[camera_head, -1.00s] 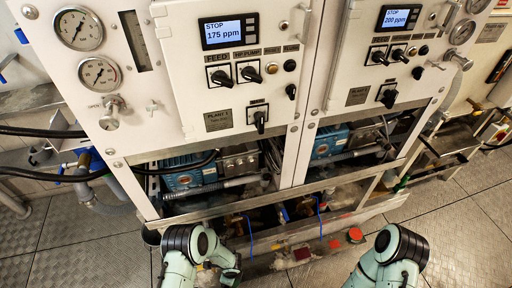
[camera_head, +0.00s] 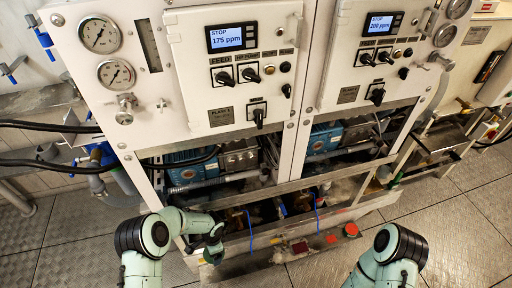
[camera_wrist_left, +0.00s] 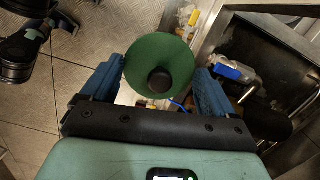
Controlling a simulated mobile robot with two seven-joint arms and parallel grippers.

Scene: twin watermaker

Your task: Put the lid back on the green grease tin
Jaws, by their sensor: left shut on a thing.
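The green round lid (camera_wrist_left: 150,50), with a dark round knob in its middle, sits between the two blue fingers of my left gripper (camera_wrist_left: 158,75) in the left wrist view. The gripper is shut on it. In the head view my left gripper (camera_head: 213,252) is small, low in front of the machine frame, and the lid cannot be made out there. I cannot pick out the grease tin in either view. My right arm shows at the lower right of the head view, but its gripper is out of view.
The white watermaker cabinet (camera_head: 220,100) stands ahead, with blue pumps (camera_head: 190,168) in its open lower bay. A low metal tray edge (camera_head: 270,232) runs along its foot. A red round part (camera_head: 351,230) is at its right end. Metal floor plates (camera_head: 440,210) lie clear at right.

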